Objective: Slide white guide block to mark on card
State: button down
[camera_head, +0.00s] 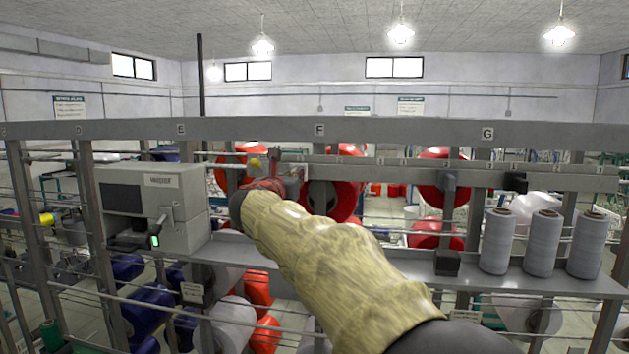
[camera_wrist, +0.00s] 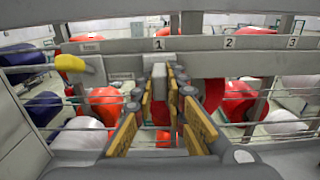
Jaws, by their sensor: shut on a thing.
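My gripper (camera_wrist: 167,100) is at the long grey rail (camera_head: 545,175), left of centre in the head view, where it shows end-on and partly behind my arm (camera_head: 274,172). In the wrist view its two yellow-padded fingers are shut on a pale grey-white block (camera_wrist: 159,78), which I take as the guide block. The block sits just below the numeral 1 on the upper beam (camera_wrist: 200,43); numerals 2 and 3 are to its right. The fingers hide its lower part. A small pale label (camera_wrist: 121,76) is left of the block; I cannot tell whether it is the card.
A grey machine box (camera_head: 150,205) stands left of my gripper. A yellow-tipped part (camera_wrist: 70,63) juts out left of the block. Several grey thread cones (camera_head: 497,242) stand on the right shelf (camera_head: 400,262).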

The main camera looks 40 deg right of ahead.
jog(key=shift+a+r, duration=0.1)
jog(key=c, duration=1.8)
grip_release()
jog(key=shift+w+a, duration=0.1)
jog(key=shift+w, duration=0.05)
jog(key=v, duration=1.2)
